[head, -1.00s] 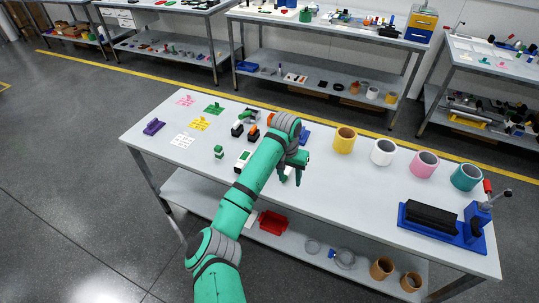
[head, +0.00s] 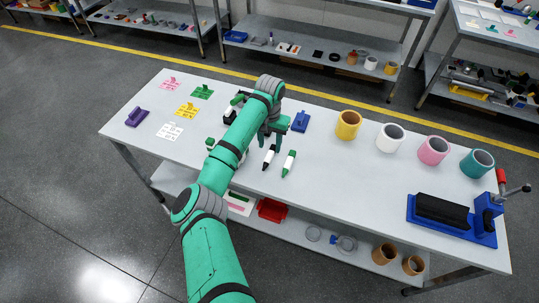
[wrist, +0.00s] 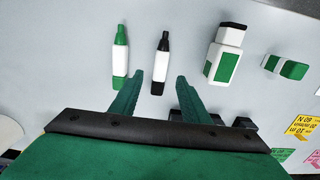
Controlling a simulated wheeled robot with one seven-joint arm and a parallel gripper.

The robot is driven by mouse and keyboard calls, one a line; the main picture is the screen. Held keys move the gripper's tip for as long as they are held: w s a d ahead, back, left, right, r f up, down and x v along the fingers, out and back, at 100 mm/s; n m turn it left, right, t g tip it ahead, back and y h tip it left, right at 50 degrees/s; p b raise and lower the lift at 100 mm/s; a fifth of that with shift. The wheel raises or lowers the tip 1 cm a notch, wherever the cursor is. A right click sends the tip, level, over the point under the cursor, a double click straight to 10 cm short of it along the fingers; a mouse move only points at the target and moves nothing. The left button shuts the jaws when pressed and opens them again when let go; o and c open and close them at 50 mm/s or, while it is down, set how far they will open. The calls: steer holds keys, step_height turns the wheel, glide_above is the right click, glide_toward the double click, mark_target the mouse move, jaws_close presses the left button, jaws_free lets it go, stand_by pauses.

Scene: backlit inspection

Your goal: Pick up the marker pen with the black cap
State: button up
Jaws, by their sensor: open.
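The marker pen with the black cap (head: 269,156) lies on the grey-white table, just in front of my gripper (head: 272,144) in the head view. In the wrist view this pen (wrist: 161,64), white with black ends, lies beyond and between the tips of my open, empty gripper (wrist: 159,78). A green-and-white marker pen (head: 289,163) lies just to its right in the head view; in the wrist view this green pen (wrist: 120,58) is to the left, outside the fingers. Whether the fingertips overlap the black-capped pen's height is not clear.
A white box with a green label (wrist: 225,55) and a small green-and-white block (wrist: 286,67) lie right of the fingers in the wrist view. A blue object (head: 301,121) lies behind the pens. Yellow (head: 348,125) and white (head: 389,137) cups stand right. Table between is clear.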

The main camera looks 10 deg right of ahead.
mark_target(270, 154)
steer(key=shift+w+f, duration=0.1)
steer(key=shift+f, duration=2.65)
jaws_close()
